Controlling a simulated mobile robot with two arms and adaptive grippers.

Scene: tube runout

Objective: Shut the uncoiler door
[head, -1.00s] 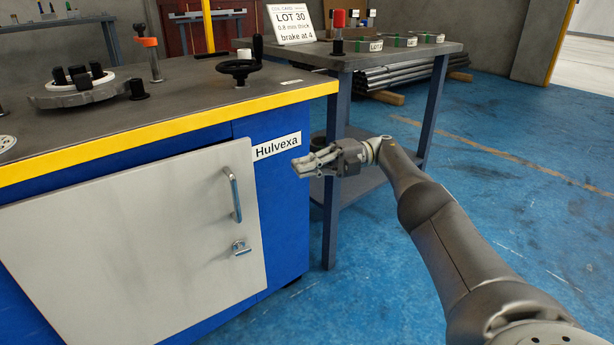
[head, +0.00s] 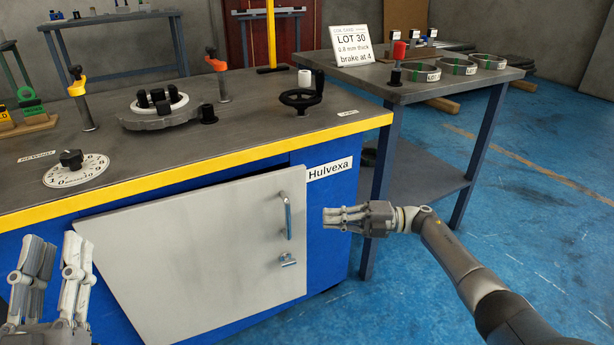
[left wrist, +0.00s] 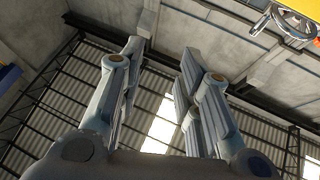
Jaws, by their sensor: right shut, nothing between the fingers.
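The uncoiler door (head: 190,255) is a pale grey panel on the front of the blue cabinet (head: 334,195). A dark wedge shows along its top edge, so it seems to stand a little ajar. It has a bar handle (head: 286,215) and a small latch (head: 287,260) near its right edge. My right gripper (head: 326,217) is shut and empty, just right of the handle in the picture, apparently in front of the cabinet's right edge. My left gripper (head: 50,250) is at the lower left, fingers up, open and empty. The left wrist view shows its spread fingers (left wrist: 162,70) against the ceiling.
The yellow-edged top (head: 230,158) carries a dial (head: 76,169), a round chuck (head: 156,108) and a black handwheel (head: 301,98). A side table (head: 440,88) with a lot card (head: 354,46) stands at right. Blue floor (head: 540,210) is clear at right.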

